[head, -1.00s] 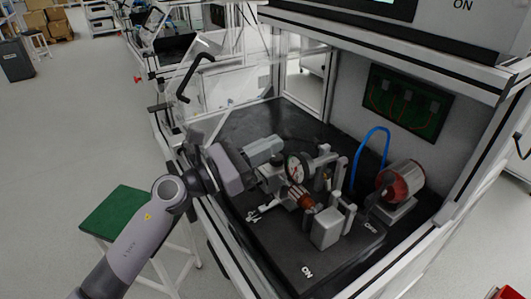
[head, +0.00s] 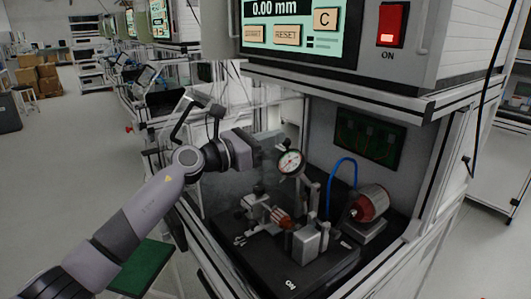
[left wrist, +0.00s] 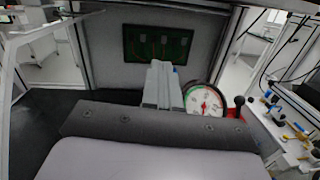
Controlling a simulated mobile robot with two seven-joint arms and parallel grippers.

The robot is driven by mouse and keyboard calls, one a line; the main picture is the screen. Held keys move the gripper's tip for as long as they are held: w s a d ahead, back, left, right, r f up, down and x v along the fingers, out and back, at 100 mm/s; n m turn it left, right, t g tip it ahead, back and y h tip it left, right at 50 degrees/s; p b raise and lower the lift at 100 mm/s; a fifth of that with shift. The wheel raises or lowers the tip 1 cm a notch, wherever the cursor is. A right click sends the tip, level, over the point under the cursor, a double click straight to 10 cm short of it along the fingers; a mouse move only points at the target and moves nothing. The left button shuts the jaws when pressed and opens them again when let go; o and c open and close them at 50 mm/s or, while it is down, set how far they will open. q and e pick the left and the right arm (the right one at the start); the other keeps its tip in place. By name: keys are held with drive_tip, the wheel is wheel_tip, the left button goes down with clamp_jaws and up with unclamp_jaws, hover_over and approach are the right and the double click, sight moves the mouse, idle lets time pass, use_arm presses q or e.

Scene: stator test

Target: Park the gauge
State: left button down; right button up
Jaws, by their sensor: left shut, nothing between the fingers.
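The dial gauge (head: 290,162) has a round white face with a dark rim. It stands raised above the fixture, clear of the red-and-metal rotor (head: 283,219) below it. My left gripper (head: 277,143) is shut and empty, just behind and left of the gauge. In the left wrist view the closed grey fingers (left wrist: 162,86) stand upright just left of the gauge (left wrist: 204,103), whose lower part is hidden by the gripper body. Whether fingers and gauge touch, I cannot tell. My right gripper is not in view.
The fixture sits on a black base (head: 265,268) marked ON inside the bench frame. A blue hose (head: 331,178) and a red cylindrical unit (head: 370,203) stand to the right. A display panel (head: 295,25) and a red switch (head: 392,24) are above. A green-topped stool (head: 143,268) stands outside.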

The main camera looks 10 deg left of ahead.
use_arm(q)
drive_tip(key=w+d, duration=0.1)
drive_tip(key=w+d+r, duration=0.1)
drive_tip(key=shift+w+d+r, duration=0.1)
drive_tip(key=shift+w+d, duration=0.2)
drive_tip(key=shift+d, duration=0.05)
drive_tip(key=shift+w+d+r, duration=0.1)
drive_tip(key=shift+w, duration=0.1)
idle(1.0)
drive_tip(key=shift+s+a+f+b, duration=0.15)
drive_tip(key=shift+a+f+b, duration=0.1)
drive_tip(key=shift+f+b, duration=0.35)
drive_tip(key=s+a+f+b, duration=0.3)
drive_tip(key=s+a+f, duration=0.1)
drive_tip(key=s+a, duration=0.3)
drive_tip(key=shift+s+a+f, duration=0.15)
drive_tip(key=shift+s+a, duration=0.1)
drive_tip(key=shift+a, duration=0.7)
